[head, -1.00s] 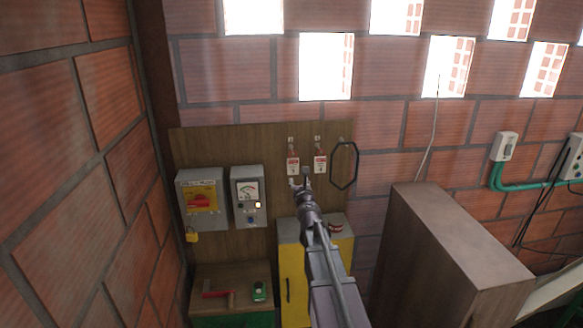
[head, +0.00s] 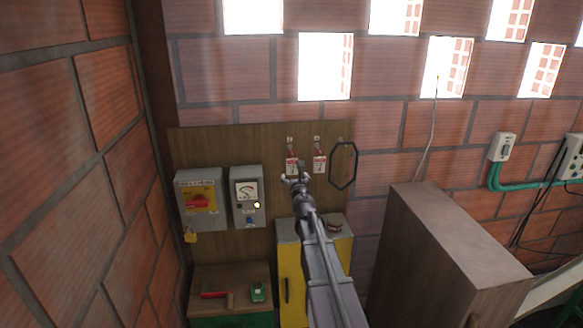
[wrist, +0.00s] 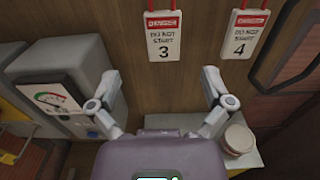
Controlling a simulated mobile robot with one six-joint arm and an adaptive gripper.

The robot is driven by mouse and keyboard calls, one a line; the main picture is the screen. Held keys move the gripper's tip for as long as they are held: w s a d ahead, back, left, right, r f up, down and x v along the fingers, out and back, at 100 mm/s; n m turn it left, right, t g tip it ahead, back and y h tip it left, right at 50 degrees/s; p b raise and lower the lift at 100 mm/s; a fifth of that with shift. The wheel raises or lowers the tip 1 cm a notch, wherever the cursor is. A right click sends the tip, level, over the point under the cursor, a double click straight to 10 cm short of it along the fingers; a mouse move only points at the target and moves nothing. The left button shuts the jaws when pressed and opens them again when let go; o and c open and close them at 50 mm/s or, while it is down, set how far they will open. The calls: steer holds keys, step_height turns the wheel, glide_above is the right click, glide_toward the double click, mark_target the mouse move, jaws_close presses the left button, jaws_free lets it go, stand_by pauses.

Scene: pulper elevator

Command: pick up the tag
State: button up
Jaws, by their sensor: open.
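Two white tags with red "danger" headers and "do not start" text hang side by side on the wooden board. The tag numbered 3 (wrist: 163,38) is at top centre in the wrist view, and the tag numbered 4 (wrist: 244,36) is to its right. In the head view, tag 3 (head: 292,160) is partly covered at its lower end by my gripper (head: 294,179), while tag 4 (head: 319,161) is clear. In the wrist view my gripper (wrist: 161,82) is open and empty, its fingers spread left and right below tag 3.
A gauge box (head: 247,207) and a red-switch box (head: 201,203) are mounted left of the tags. A dark loop (head: 343,165) hangs right. A yellow-doored cabinet (head: 290,284) stands below, with a round container (wrist: 238,139) on top. A tall brown cabinet (head: 440,250) stands right.

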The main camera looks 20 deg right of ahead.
mark_target(292, 166)
steer(key=shift+x, duration=2.25)
steer(key=shift+f+x, duration=0.15)
steer(key=shift+x, duration=1.15)
steer(key=shift+f+x, duration=0.15)
steer(key=shift+x, duration=1.15)
steer(key=shift+d, duration=0.15)
steer(key=shift+s, duration=0.1)
steer(key=c, duration=1)
